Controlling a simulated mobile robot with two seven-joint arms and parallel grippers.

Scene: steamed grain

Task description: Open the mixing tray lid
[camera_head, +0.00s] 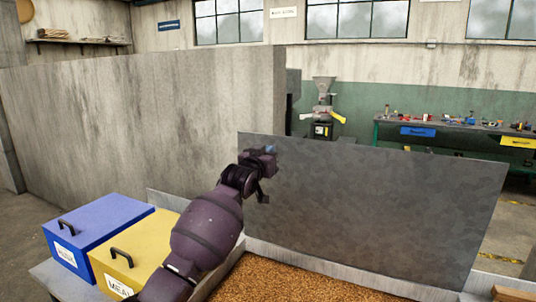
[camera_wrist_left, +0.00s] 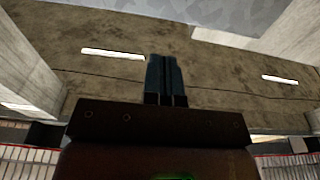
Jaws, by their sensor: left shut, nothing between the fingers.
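The mixing tray lid (camera_head: 380,210) is a large dark grey panel. It stands up steeply, tilted open, along the back edge of the tray. The mixing tray (camera_head: 345,268) has a pale rim and holds brown grain (camera_head: 290,280). My left gripper (camera_head: 270,150) is at the lid's upper left corner, in front of it in the picture; I cannot tell whether it touches. In the left wrist view its two dark fingers (camera_wrist_left: 166,80) are together with nothing between them. My right gripper is in neither view.
A blue bin (camera_head: 95,225) and a yellow bin (camera_head: 135,250), each with a black handle, stand left of the tray by my left arm. A grey partition wall (camera_head: 150,110) rises behind them. A grinder-like machine (camera_head: 322,110) and a cluttered workbench (camera_head: 460,128) stand farther back.

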